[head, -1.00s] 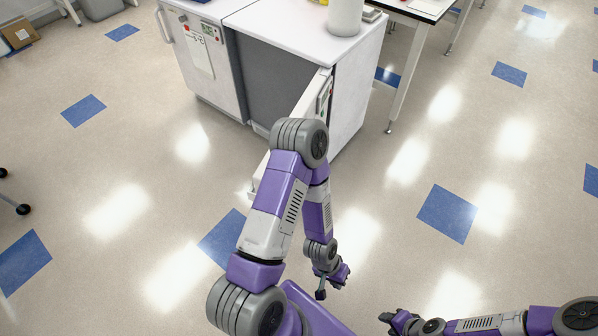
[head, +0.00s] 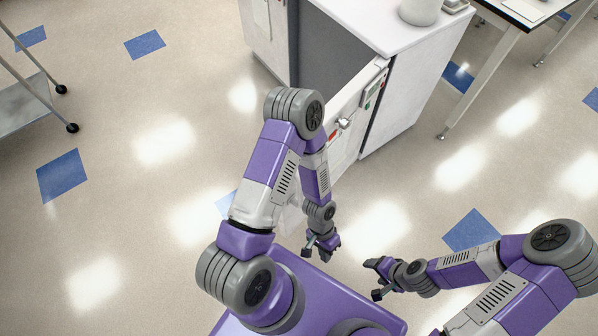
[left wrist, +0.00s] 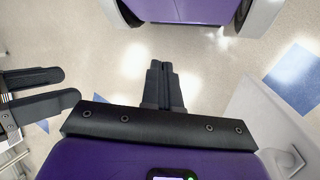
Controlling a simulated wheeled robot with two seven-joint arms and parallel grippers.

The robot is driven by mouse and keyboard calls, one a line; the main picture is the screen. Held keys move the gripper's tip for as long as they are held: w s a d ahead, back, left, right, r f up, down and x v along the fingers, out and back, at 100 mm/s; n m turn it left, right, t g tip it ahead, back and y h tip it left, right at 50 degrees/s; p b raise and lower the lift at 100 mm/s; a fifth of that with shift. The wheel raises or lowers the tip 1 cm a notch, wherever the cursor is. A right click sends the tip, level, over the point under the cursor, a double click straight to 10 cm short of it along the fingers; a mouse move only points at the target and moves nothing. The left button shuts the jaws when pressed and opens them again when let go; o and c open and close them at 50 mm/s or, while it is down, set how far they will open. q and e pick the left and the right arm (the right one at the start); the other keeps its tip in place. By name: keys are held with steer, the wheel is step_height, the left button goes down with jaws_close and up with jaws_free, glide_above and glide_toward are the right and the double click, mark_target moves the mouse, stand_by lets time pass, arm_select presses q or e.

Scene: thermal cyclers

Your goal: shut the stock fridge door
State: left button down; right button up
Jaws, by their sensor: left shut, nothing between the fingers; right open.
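The stock fridge is the white under-counter unit whose dark grey inside (head: 335,55) shows in the head view. Its white door (head: 346,122) stands open, swung out toward me, with a small panel and a handle on its face. My left forearm hides part of the door. My left gripper (head: 323,250) is shut and empty, low beside the door's near end and on its right; its closed fingers show in the left wrist view (left wrist: 163,85). A white panel, likely the door, is at that view's right. My right gripper (head: 374,278) is open and empty, further right.
A white cabinet (head: 268,35) adjoins the fridge on the left. A table (head: 510,20) is at the upper right and a wheeled cart (head: 28,105) at the left. The floor between is clear.

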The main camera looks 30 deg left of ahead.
arm_select(q)
steer(key=w+a+m+g+y+b, duration=0.25)
steer(key=a+m+y, duration=0.45)
steer(key=m+y, duration=0.5)
steer(key=w+d+r+m+t+y, duration=0.3)
steer(key=w+r+m+t+y, duration=0.2)
steer(key=w+r+t+y, duration=0.45)
steer(key=w+a+g+p, duration=0.1)
steer(key=w+a+p, duration=0.2)
steer(key=a, duration=1)
steer(key=shift+w+a+r+m+p, duration=0.15)
steer(key=shift+w+a+m+p, duration=0.15)
steer(key=shift+p, duration=0.4)
